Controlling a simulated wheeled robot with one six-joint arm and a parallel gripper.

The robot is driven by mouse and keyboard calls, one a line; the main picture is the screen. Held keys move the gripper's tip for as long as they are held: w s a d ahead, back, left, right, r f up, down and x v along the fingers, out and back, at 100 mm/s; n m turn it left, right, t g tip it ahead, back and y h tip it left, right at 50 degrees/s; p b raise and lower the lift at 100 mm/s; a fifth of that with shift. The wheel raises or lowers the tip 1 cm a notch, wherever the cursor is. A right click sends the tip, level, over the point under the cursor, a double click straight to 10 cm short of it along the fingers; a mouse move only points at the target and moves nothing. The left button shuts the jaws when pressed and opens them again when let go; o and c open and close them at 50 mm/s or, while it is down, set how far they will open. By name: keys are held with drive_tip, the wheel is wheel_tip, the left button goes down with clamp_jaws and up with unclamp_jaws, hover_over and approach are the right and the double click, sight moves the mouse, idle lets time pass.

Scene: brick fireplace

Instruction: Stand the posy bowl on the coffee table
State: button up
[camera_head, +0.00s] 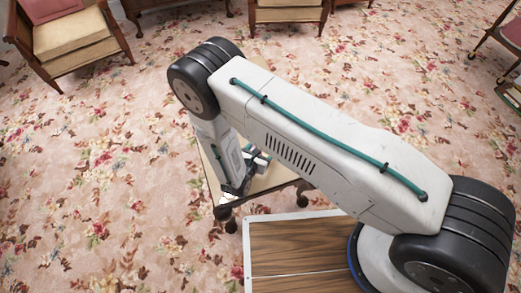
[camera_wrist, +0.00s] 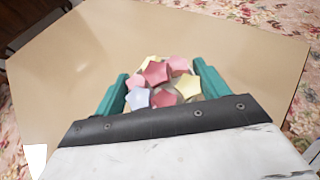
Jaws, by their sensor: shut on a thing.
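The posy bowl shows in the wrist view as a cluster of star-shaped flowers (camera_wrist: 157,73) in pink, red, yellow and lilac. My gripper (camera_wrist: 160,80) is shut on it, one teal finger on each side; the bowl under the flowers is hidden. The coffee table's plain beige top (camera_wrist: 75,75) spreads below and around it. In the head view the coffee table (camera_head: 274,179) stands beyond my base, largely covered by my arm, with dark legs on casters. The bowl is over the tabletop; I cannot tell whether it touches.
A wooden armchair (camera_head: 75,40) with beige and pink cushions stands at the back left, another chair (camera_head: 287,12) at the back middle. A wheeled wooden piece (camera_head: 503,35) is at the right edge. Floral carpet (camera_head: 90,215) lies open on the left. The visible tabletop looks clear.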

drive_tip(key=shift+f, duration=0.4)
drive_tip(key=shift+f, duration=0.2)
drive_tip(key=o, duration=1.1)
drive_tip(key=shift+c, duration=0.2)
drive_tip(key=shift+r, duration=0.1)
